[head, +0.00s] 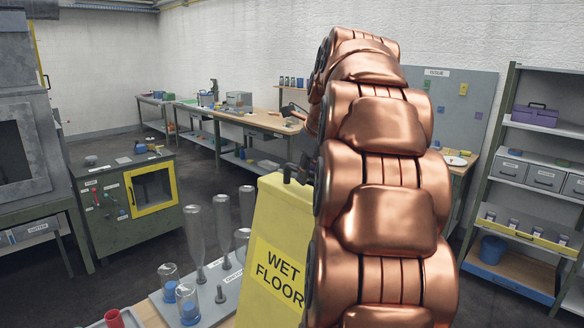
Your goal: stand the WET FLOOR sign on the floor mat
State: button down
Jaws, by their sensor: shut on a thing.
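The yellow WET FLOOR sign (265,225) stands out in the lower middle of the head view, upright or nearly so, with its lettering towards me. My copper arm covers its right side, and its lower end is cut off by the picture's bottom edge. My gripper (291,174) is dark, partly hidden behind my arm, and shut on the top edge of the sign. I cannot tell whether the sign touches anything below. I see no floor mat in this view.
A near table (150,316) holds upright bottles on spindles (222,228) just left of the sign, with a red cup (114,318). Workbenches (240,118) line the back, shelves (520,180) the right. Dark floor (200,165) lies open between.

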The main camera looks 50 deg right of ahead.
jog(key=c, duration=1.5)
grip_release()
jog(key=shift+s+d+f, duration=0.1)
jog(key=shift+s+f, duration=0.05)
jog(key=shift+f, duration=0.35)
jog(key=shift+c, duration=0.2)
jog(key=shift+o, duration=0.9)
jog(key=shift+d, duration=0.15)
jog(key=shift+o, duration=1.2)
jog(key=shift+r, duration=0.15)
jog(key=shift+r, duration=0.15)
jog(key=shift+s+r, duration=0.1)
jog(key=shift+r, duration=0.45)
jog(key=p+v, duration=0.2)
jog(key=v, duration=0.8)
jog(key=shift+r, duration=0.35)
jog(key=shift+s, duration=0.1)
